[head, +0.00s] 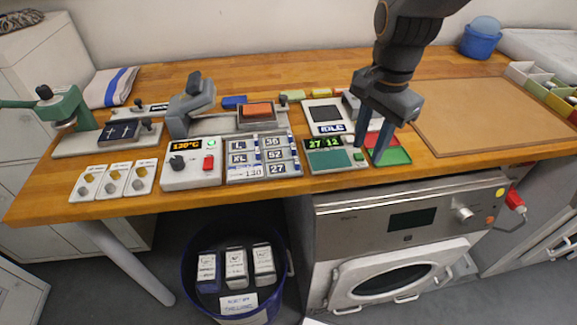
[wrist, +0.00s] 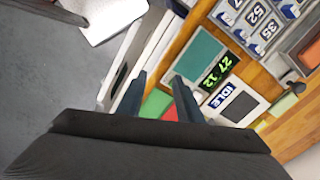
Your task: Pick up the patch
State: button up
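My gripper (head: 370,146) is open and empty, pointing down above the bench's front edge, over a red-and-green tray (head: 398,155). In the wrist view its two fingers stand apart (wrist: 160,82), with the green and red areas (wrist: 155,103) around them. No single item is clearly marked as the patch. A sectioned tray (head: 262,178) holds several number and size tiles, such as this "36" tile (head: 272,142). An orange-brown piece (head: 257,109) lies on the press plate, and a dark blue piece with pale marks (head: 119,132) sits on the green-handled device.
A "27 12" display unit (head: 327,143) with a teal pad stands left of the gripper, with an "IDLE" device (head: 326,116) behind it. A heat press (head: 190,105) stands left. A brown board (head: 490,115) lies right. A blue bin (head: 235,285) is on the floor.

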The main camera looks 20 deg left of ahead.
aim_at(296, 160)
jog(key=a+m, duration=0.1)
jog(key=a, duration=0.4)
jog(key=s+a+m, duration=0.1)
jog(key=a+m, duration=0.1)
jog(key=a, duration=0.3)
jog(key=s+a+r+m, duration=0.1)
jog(key=a, duration=0.4)
jog(key=shift+s+a+m+g+b, duration=0.2)
jog(key=shift+m+g+b, duration=0.1)
jog(key=shift+m+b, duration=0.1)
jog(key=shift+a+f, duration=0.1)
jog(key=shift+f, duration=0.2)
jog(key=shift+f+p, duration=0.3)
jog(key=shift+f, duration=0.55)
jog(key=shift+w+f+p, duration=0.2)
jog(key=shift+f+p, duration=0.75)
jog(key=shift+f, duration=1.8)
jog(key=c, duration=0.8)
